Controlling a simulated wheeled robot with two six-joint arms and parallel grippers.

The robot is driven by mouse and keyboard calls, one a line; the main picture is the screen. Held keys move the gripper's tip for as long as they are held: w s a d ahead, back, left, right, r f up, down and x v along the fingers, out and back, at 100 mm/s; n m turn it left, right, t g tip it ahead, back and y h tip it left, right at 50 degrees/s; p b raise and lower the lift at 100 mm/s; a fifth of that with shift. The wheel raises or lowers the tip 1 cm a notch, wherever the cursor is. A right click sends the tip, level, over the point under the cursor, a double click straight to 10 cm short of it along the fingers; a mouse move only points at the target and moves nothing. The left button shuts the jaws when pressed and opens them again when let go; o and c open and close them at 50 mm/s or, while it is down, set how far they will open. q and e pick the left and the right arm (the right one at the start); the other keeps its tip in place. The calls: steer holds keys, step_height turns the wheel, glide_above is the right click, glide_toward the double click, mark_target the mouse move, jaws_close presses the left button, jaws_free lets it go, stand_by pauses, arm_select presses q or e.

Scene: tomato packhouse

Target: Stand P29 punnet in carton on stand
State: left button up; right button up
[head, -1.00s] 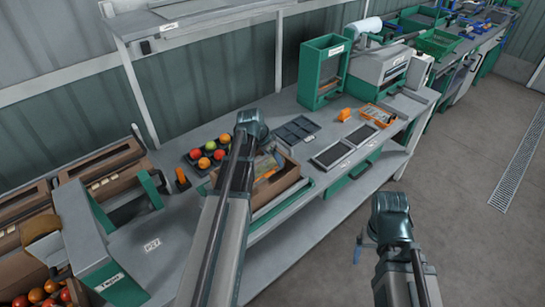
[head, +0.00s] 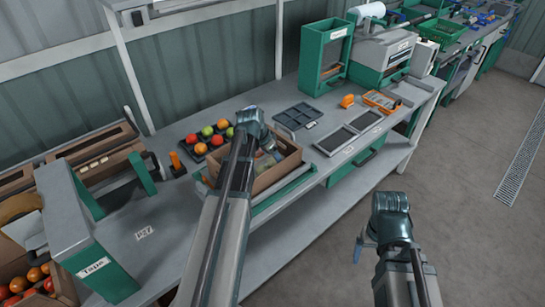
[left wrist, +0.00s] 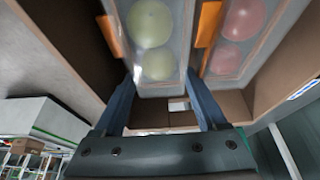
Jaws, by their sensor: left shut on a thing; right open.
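The brown carton (head: 282,176) sits on a grey-green stand (head: 290,188) at the bench front. My left gripper (left wrist: 160,78) is over the carton, shut on a clear punnet (left wrist: 152,50) with yellow-green tomatoes. Its P29 label is not readable. A second clear punnet (left wrist: 232,50) with red tomatoes is beside it, to the right in the left wrist view. Carton walls show around both punnets; I cannot tell whether the held one touches the carton floor. In the head view my left arm hides most of the hold. My right gripper (head: 364,246) is open and empty over the floor.
A dark tray with several tomatoes (head: 216,135) stands behind the carton. The bench near the P27 label (head: 143,233) is clear.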

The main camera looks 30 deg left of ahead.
arm_select(q)
steer(key=o, duration=1.3)
steer(key=shift+c, duration=1.1)
step_height(320, 180, up, 10)
steer(key=p, duration=1)
steer(key=shift+f, duration=0.1)
step_height(320, 180, down, 8)
steer(key=b, duration=0.7)
steer(key=shift+r+b, duration=0.2)
steer(key=shift+b, duration=0.2)
steer(key=shift+r, duration=0.1)
